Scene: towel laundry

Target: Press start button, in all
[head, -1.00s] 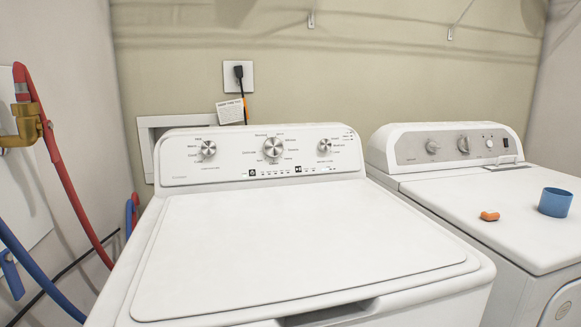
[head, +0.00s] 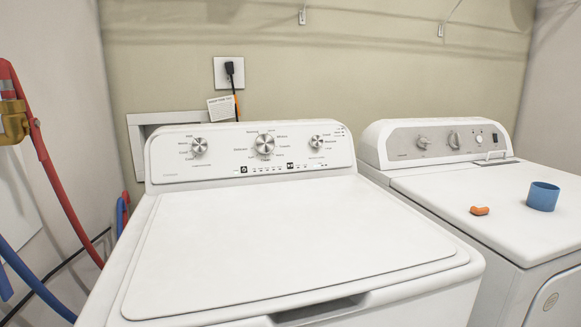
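A white top-loading washer (head: 290,240) stands in the middle of the head view with its lid shut. Its control panel (head: 220,170) at the back carries three silver knobs, the large one (head: 265,144) in the middle. Below the knobs are a small dark square button with a power-like mark (head: 244,169) and another dark square button (head: 290,165) that looks like the start button; its mark is too small to read surely. Neither of my grippers is in view, and nothing touches the panel.
A white dryer (head: 450,190) stands at the right, with a blue cup (head: 543,196) and a small orange object (head: 480,211) on top. Red (head: 55,190) and blue (head: 30,280) hoses hang at the left. A plugged-in outlet (head: 228,73) is on the wall behind.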

